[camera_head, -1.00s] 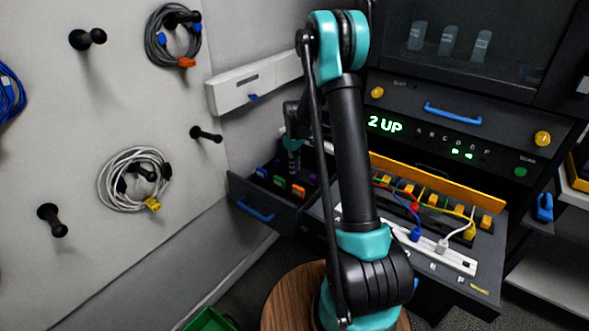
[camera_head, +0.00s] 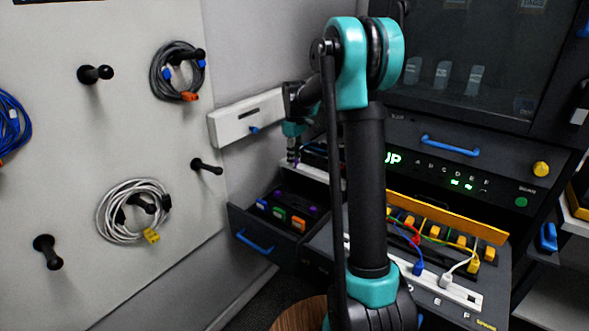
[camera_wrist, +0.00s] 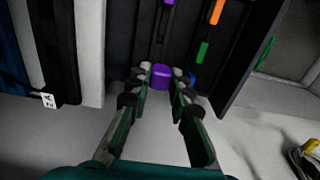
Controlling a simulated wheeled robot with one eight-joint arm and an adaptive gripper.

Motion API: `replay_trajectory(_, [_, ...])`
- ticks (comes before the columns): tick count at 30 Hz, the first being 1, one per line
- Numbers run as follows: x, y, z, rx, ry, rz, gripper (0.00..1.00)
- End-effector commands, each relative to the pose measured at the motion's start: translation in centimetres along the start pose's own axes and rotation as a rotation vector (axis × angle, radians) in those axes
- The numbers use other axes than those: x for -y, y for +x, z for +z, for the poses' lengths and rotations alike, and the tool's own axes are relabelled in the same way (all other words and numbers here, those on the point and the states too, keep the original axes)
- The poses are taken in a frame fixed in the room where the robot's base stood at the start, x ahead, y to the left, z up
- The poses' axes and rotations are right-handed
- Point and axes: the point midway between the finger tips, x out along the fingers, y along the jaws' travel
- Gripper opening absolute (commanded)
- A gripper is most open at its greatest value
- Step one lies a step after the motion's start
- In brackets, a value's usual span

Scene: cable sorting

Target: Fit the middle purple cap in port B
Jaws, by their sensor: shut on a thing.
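My gripper (camera_wrist: 161,88) is shut on a purple cap (camera_wrist: 160,75), which sits between its fingertips in the wrist view. In the head view my gripper (camera_head: 292,160) hangs above the open drawer (camera_head: 243,224) at the left of the bench. Another purple cap (camera_wrist: 169,2) lies in the drawer at the top of the wrist view. The port strip (camera_head: 463,296) is at the right, with a blue plug (camera_head: 418,268) and a white plug (camera_head: 446,280) in it. My arm hides the strip's left part, and port B cannot be made out.
The drawer also holds green (camera_wrist: 203,53) and orange (camera_wrist: 216,11) caps. An orange bar (camera_head: 450,218) and several coloured cables stand behind the strip. A white wall box (camera_head: 246,118) is close to my gripper. Pegs with coiled cables (camera_head: 130,210) stick out at the left.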

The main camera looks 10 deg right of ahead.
Motion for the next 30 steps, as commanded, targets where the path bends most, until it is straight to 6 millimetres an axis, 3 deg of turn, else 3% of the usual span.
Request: replay_trajectory(30, [0.0,-4.5,0.0,0.0,0.0,0.0,0.05])
